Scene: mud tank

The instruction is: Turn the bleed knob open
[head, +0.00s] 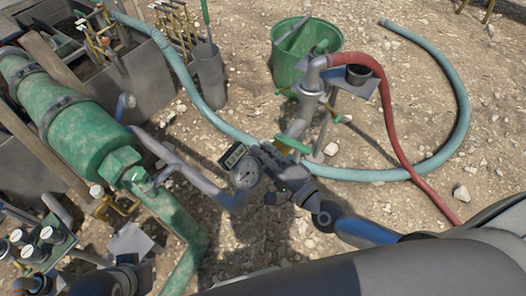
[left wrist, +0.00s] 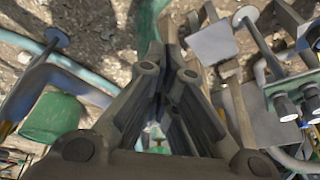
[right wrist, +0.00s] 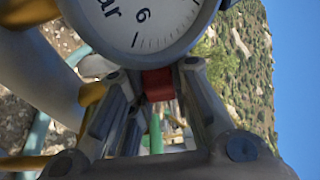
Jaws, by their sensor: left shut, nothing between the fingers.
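The red bleed knob (right wrist: 158,84) shows in the right wrist view just below the dial gauge. My right gripper (right wrist: 160,88) has one finger on each side of the knob and appears shut on it. In the head view my right gripper (head: 272,160) is beside the round gauge (head: 246,173); the knob is hidden there. The gauge (right wrist: 150,22) fills the top of the right wrist view, with a 6 readable. My left gripper (left wrist: 168,55) is shut and empty, above the ground and pipework.
A green tank (head: 88,135) and pipes stand at left. A green bucket (head: 300,62) stands behind the pipe fitting. A red hose (head: 385,105) and a pale blue hose (head: 462,110) curve across gravel at right. Small valves (head: 35,245) crowd the lower left.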

